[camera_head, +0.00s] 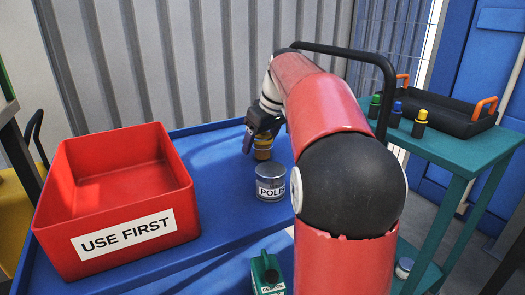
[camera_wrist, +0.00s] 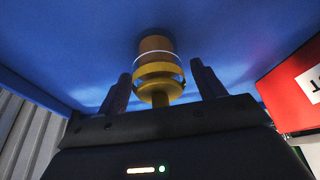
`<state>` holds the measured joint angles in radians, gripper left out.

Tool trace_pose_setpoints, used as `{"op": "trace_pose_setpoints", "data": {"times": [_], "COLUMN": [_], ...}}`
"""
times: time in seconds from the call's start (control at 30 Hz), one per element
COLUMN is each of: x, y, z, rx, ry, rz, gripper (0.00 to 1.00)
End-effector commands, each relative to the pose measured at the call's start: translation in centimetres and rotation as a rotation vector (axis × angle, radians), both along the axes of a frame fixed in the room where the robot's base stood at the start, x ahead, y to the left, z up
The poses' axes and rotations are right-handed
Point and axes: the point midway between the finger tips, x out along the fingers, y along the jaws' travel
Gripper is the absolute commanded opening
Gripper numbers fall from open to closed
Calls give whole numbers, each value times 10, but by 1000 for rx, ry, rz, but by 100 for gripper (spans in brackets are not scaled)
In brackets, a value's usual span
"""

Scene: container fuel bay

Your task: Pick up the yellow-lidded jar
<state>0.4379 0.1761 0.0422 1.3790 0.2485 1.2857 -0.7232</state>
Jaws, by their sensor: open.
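A yellow jar (camera_head: 263,152) with a yellow top stands on the blue table, right below my gripper (camera_head: 260,138). My arm and gripper partly hide it in the head view. In the wrist view the yellow jar (camera_wrist: 157,68) shows a pale band and a narrow yellow knob towards me. My gripper (camera_wrist: 162,88) is open, with one finger on each side of the jar's near end. Gaps show between the fingers and the jar, and nothing is held.
A grey can labelled "POLIS…" (camera_head: 270,183) stands close in front of the jar. A red "USE FIRST" bin (camera_head: 180,190) is at left, a green container (camera_head: 267,272) in front. A teal table (camera_head: 455,148) at right holds small bottles and a black tray (camera_head: 455,118).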

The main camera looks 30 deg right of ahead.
Motion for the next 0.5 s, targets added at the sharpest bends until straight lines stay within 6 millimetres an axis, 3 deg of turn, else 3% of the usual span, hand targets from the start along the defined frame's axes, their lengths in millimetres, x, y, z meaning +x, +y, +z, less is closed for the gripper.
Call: {"op": "trace_pose_setpoints", "data": {"times": [0.13,0.5], "x": [0,0], "y": [0,0], "z": [1,1], "rx": [0,0], "ry": [0,0], "rz": [0,0], "gripper": [67,19]}}
